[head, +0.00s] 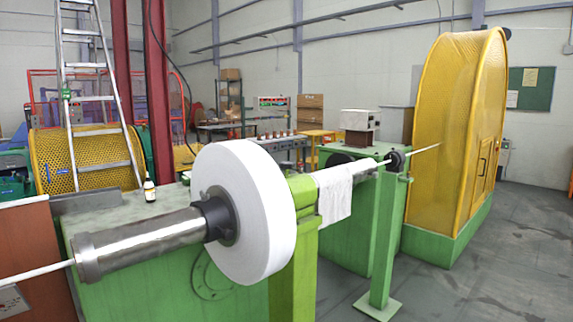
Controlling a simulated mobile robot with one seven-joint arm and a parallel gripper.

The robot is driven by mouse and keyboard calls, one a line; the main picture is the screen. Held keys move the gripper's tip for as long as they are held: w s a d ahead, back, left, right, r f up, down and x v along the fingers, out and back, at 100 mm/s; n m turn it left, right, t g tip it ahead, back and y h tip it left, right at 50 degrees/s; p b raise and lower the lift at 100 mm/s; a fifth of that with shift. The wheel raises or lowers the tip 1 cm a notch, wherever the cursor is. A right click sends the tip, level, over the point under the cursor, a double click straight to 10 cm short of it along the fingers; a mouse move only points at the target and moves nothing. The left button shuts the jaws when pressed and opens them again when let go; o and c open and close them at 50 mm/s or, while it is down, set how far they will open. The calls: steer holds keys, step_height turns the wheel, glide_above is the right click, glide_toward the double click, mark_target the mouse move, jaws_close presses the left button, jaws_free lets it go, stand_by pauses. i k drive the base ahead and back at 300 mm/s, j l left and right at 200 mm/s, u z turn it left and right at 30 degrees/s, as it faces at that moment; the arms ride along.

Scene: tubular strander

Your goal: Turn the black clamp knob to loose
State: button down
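I cannot clearly make out a black clamp knob. A black collar (214,217) sits against the hub of a large white roll (262,215), on a shiny metal tube (145,245). A black round fitting (396,161) sits at the top of a green post (385,235) farther back, around the pale cable (368,171). Whether either part carries the knob, and how tight it is, I cannot tell. The roll hides what lies behind it. My gripper is not in view.
A white cloth (335,193) hangs over the line behind the roll. A tall yellow guard (455,135) stands at the right. A ladder (95,100) leans at the left. Grey floor (500,275) is clear at front right.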

mark_target(286, 166)
steer(key=z, duration=0.55)
steer(key=i+z, duration=0.35)
steer(key=i, duration=1.8)
steer(key=i+u, duration=0.4)
steer(key=i+l+u, duration=0.15)
steer(key=u, duration=0.6)
steer(key=i+j, duration=0.4)
